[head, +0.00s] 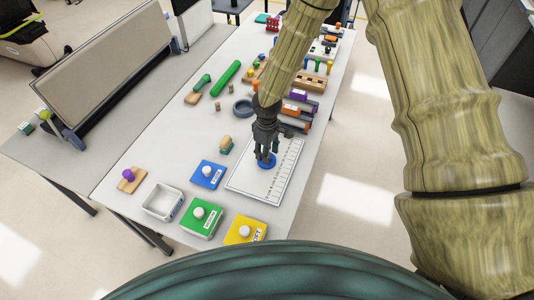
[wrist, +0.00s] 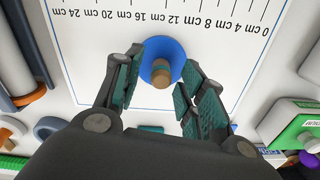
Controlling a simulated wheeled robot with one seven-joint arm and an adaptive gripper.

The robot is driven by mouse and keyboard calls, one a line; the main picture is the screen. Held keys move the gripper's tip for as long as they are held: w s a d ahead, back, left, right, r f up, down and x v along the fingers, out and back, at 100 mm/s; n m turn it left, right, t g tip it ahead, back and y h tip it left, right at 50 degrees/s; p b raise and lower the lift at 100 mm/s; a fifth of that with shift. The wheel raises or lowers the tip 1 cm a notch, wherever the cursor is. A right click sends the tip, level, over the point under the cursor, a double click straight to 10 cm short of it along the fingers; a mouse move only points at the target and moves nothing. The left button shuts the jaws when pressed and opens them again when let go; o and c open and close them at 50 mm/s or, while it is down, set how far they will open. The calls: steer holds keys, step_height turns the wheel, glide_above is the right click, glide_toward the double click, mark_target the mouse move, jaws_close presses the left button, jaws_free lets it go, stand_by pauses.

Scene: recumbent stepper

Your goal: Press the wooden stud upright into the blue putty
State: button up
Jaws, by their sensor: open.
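The blue putty (head: 267,164) is a round disc on the white ruler board, under my gripper (head: 265,158). In the wrist view the putty (wrist: 164,52) lies just beyond the fingertips. The wooden stud (wrist: 161,77) is a short brown cylinder that stands on or in the putty, seen end-on at a slant. I cannot tell how deep it sits. My gripper (wrist: 160,80) is open, with one finger on each side of the stud and visible gaps. In the head view my fingers hide the stud.
The ruler board (head: 250,183) lies flat. Near it are a blue button box (head: 209,175), a green one (head: 201,219), a yellow one (head: 245,232) and a white tray (head: 163,203). Several tools lie farther back.

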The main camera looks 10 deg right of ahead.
step_height(320, 180, up, 17)
steer(key=p, duration=0.5)
steer(key=shift+r, duration=0.2)
stand_by(0.5)
stand_by(0.4)
